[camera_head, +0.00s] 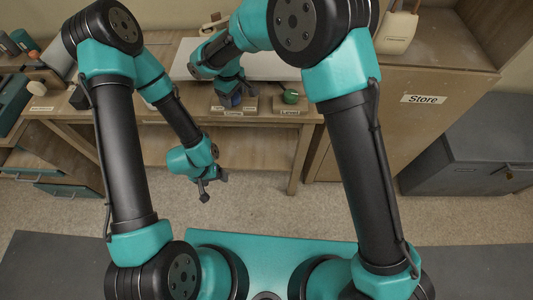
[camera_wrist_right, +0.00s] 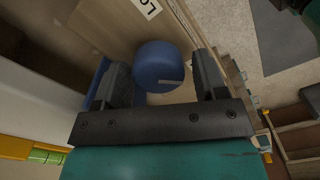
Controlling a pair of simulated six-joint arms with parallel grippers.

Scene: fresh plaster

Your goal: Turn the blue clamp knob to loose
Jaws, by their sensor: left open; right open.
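The blue clamp knob (camera_wrist_right: 158,62) is a rounded blue cap with a short pale mark on its face, seen in the right wrist view. My right gripper (camera_wrist_right: 161,78) is open, with one finger on each side of the knob. The fingers do not look closed on it. In the head view the blue knob (camera_head: 236,100) shows small on a labelled wooden block at the bench front, just under my right gripper (camera_head: 232,87). My left gripper (camera_head: 208,187) is open and empty, hanging in front of the bench, away from the knob.
A white label with partly cut-off letters (camera_wrist_right: 147,6) lies beside the knob. A green knob (camera_head: 290,96) stands on the block labelled Level, to the right. A cabinet labelled Store (camera_head: 424,99) is at right. The floor (camera_head: 260,200) before the bench is clear.

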